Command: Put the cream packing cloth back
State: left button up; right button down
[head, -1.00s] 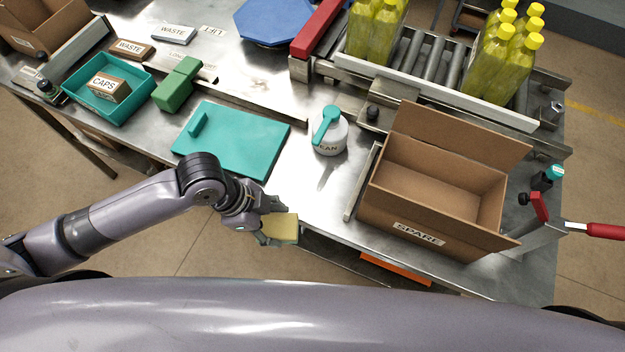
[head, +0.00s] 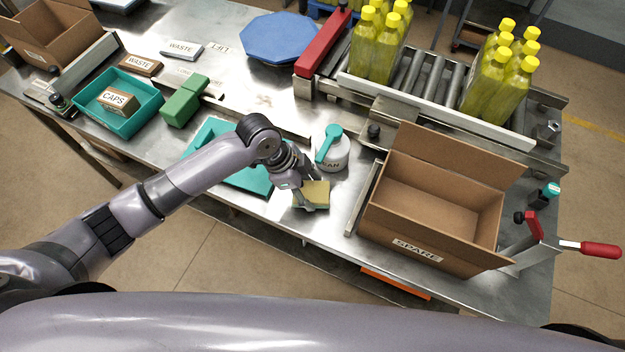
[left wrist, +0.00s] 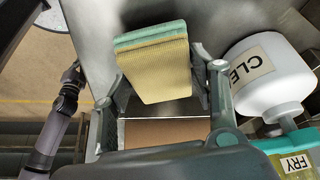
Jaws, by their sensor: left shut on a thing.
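The cream packing cloth (head: 312,196) looks like a thick, ribbed, yellowish pad. In the left wrist view the cloth (left wrist: 160,72) shows a pale green layer along its far edge. My left gripper (head: 303,192) is shut on it, with a finger at each side.
The open SPARE box (head: 415,250) is to the right, behind a low metal strip. My arm partly covers the teal board (head: 250,178). Yellow bottles (head: 375,50) stand on the conveyor behind.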

aim_at(311, 182)
pick_arm(q)
jog(key=w, duration=0.1)
jog(key=w+d, duration=0.1)
jog(key=shift+w, duration=0.35)
jog(key=shift+f+p, duration=0.55)
jog(key=shift+f, duration=0.2)
jog(key=shift+s, duration=0.1)
jog(key=shift+a, duration=0.1)
jog(key=shift+f, duration=0.2)
jog(key=o, duration=1)
jog(key=shift+r, duration=0.1)
jog(key=shift+o, duration=0.2)
